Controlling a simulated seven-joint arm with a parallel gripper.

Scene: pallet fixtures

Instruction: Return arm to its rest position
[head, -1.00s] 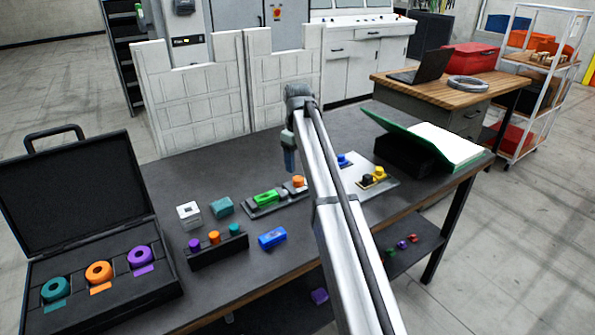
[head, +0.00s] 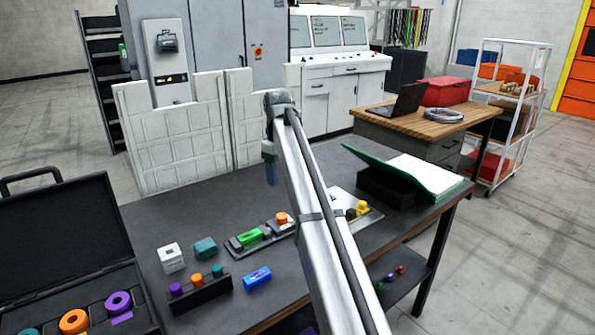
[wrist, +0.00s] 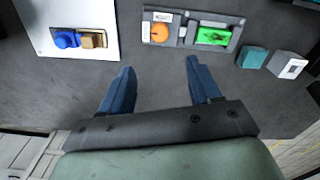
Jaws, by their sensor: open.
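My gripper (wrist: 158,88) is open and empty in the wrist view, its two blue fingers spread apart over bare dark table. In the head view my gripper (head: 270,172) hangs above the far part of the dark table (head: 190,215), with my arm reaching across the middle of the picture. The fixture tray with a green block (wrist: 213,36) and an orange round piece (wrist: 160,32) lies beyond the fingertips in the wrist view, apart from them. The white plate (wrist: 100,22) with a blue piece and a tan piece lies to the left there.
A white block (head: 171,257), a teal block (head: 205,248), a blue block (head: 257,278) and a black peg rack (head: 200,292) stand left of my arm. An open black case (head: 60,250) is at left. A green binder (head: 400,170) lies at right. White panels (head: 175,140) stand behind.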

